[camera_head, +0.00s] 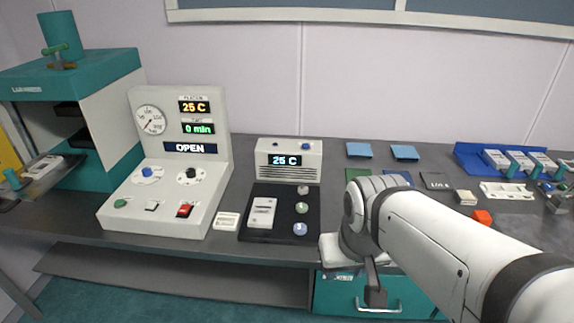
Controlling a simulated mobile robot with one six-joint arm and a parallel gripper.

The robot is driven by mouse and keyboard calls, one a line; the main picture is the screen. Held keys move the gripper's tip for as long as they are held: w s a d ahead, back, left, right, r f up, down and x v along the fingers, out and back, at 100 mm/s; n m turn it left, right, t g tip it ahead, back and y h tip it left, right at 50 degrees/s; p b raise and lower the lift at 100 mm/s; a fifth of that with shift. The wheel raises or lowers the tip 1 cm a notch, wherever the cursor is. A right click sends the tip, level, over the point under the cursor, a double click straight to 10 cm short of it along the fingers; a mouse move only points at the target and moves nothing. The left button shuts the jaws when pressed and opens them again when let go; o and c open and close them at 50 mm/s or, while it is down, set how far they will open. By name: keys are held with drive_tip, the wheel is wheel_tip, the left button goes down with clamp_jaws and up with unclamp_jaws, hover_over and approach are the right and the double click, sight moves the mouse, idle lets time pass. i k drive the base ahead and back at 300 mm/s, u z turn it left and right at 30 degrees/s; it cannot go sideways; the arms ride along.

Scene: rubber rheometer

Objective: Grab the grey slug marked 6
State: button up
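No number 6 can be read on anything in view, so I cannot tell which thing is the grey slug. Three small round pieces stand in a column on the black mat (270,236): a pale greyish one (302,190), a green one (302,208) and a pale blue one (300,228). My arm reaches in from the lower right, and its wrist hides part of the bench. My gripper (375,296) hangs at the bench's front edge, right of the mat and apart from it. Its fingers are too unclear to show whether they are open.
A white console (168,208) reading 25 C and OPEN stands left of the mat. A small 25 C unit (290,160) is behind it. A teal press (110,75) stands far left.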

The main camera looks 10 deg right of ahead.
sight(303, 189)
drive_tip(key=u, duration=0.05)
drive_tip(key=i, duration=0.9)
drive_tip(key=z, duration=0.05)
